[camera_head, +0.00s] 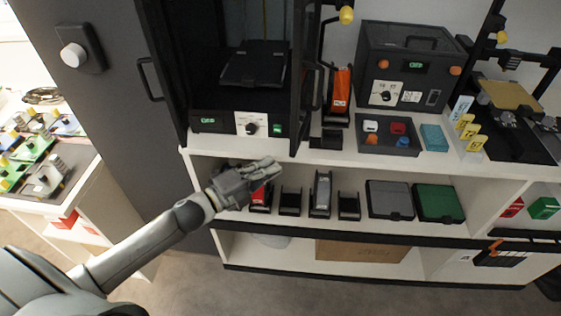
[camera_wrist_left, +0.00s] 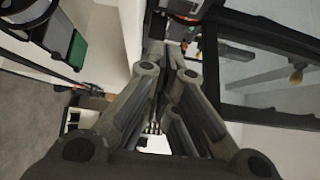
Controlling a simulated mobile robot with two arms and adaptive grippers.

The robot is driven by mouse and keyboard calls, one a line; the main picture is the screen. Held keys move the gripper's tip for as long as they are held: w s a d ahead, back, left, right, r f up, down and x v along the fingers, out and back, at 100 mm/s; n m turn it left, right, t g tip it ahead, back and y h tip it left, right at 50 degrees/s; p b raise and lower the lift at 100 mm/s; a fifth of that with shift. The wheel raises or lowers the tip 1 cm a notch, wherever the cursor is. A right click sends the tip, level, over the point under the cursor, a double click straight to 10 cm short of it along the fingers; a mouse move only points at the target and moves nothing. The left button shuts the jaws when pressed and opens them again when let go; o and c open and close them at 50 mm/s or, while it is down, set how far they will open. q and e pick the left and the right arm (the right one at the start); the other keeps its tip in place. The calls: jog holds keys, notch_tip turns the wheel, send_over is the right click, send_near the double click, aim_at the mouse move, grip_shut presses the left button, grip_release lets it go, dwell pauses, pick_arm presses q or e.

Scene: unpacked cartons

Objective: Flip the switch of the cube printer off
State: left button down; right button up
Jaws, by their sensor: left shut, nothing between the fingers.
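A tall black printer (camera_head: 220,121) with an open front, which I take for the cube printer, stands on the white shelf unit at upper left. Its lower front panel has a lit green display (camera_head: 207,121), a round knob (camera_head: 250,129) on a white plate and a small green switch (camera_head: 277,128) at the right end. My left gripper (camera_head: 270,167) is shut and empty, in front of the shelf and below the switch in the picture. It also shows in the left wrist view (camera_wrist_left: 176,50), fingers together. The switch cannot be made out there. My right gripper is not in view.
The printer's open glass door (camera_wrist_left: 270,75) appears right of the fingers in the wrist view. A dark box-shaped device (camera_head: 410,65) stands at right on the shelf top. A tray with coloured parts (camera_head: 388,149) lies before it.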

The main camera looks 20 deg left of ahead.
pick_arm(q)
jog(key=v, duration=0.2)
jog(key=shift+s+a+f, duration=0.1)
jog(key=shift+s+a, duration=0.05)
jog(key=shift+s, duration=0.15)
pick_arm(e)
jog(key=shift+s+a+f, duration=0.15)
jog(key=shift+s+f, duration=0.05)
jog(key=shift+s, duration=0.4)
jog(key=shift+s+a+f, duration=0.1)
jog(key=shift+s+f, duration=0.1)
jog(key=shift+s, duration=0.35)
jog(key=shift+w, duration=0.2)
